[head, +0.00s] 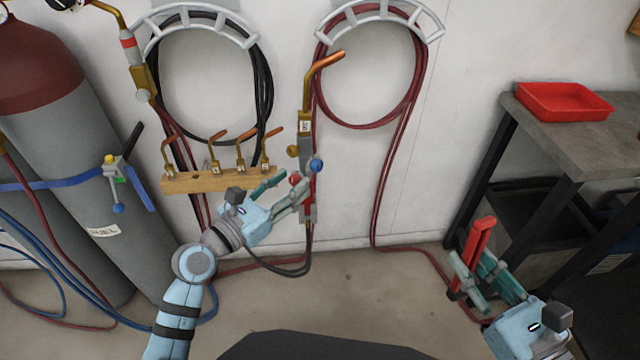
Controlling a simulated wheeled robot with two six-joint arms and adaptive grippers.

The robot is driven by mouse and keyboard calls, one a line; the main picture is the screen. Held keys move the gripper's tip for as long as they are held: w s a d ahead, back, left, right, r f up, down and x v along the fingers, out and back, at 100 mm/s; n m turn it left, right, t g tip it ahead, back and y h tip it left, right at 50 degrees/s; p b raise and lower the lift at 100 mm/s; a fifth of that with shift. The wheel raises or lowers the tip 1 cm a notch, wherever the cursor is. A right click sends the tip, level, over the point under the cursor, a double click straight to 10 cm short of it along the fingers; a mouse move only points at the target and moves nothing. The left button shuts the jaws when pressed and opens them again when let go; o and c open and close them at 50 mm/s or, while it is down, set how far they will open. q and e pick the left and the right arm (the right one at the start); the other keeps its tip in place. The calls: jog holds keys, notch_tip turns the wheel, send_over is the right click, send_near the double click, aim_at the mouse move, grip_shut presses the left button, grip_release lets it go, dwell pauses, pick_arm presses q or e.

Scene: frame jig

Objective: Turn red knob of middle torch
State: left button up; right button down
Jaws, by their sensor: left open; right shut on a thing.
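The middle torch (306,150) hangs upright against the wall, with a copper tip bent to the right at its top. Its red knob (295,179) is on the left side of the body and its blue knob (316,165) is on the right. My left gripper (291,185) is open at the red knob, one finger left of it and the other near the torch body. I cannot tell whether either finger touches the knob. My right gripper (476,264) is shut on a red bar-like tool (479,245), well to the right of the torch and low.
A wooden rack (200,182) with several copper tips is left of the torch. Gas cylinders (75,130) stand far left. Black and red hoses (378,220) hang from wall hooks. A dark workbench (560,135) with a red tray (562,100) is at right. The floor between is mostly clear.

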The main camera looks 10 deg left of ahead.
aim_at(488, 226)
pick_arm(q)
grip_shut()
pick_arm(e)
jog(key=shift+r, duration=0.1)
pick_arm(q)
jog(key=n+p, duration=0.2)
jog(key=shift+r+p, duration=0.15)
jog(key=shift+p, duration=0.15)
pick_arm(e)
notch_tip(488, 226, up, 2)
jog(key=shift+r, duration=0.15)
pick_arm(q)
jog(key=shift+n+p, duration=1.2)
jog(key=shift+p, duration=0.05)
pick_arm(e)
notch_tip(488, 226, up, 3)
jog(key=shift+f, duration=0.2)
pick_arm(q)
jog(key=n+p, duration=0.3)
jog(key=shift+w+a+n, duration=0.1)
jog(key=shift+n, duration=0.3)
pick_arm(e)
notch_tip(488, 226, up, 3)
pick_arm(q)
jog(key=shift+n+p, duration=0.55)
jog(key=shift+n, duration=0.25)
pick_arm(e)
jog(key=shift+r, duration=0.5)
pick_arm(q)
jog(key=shift+f, duration=0.2)
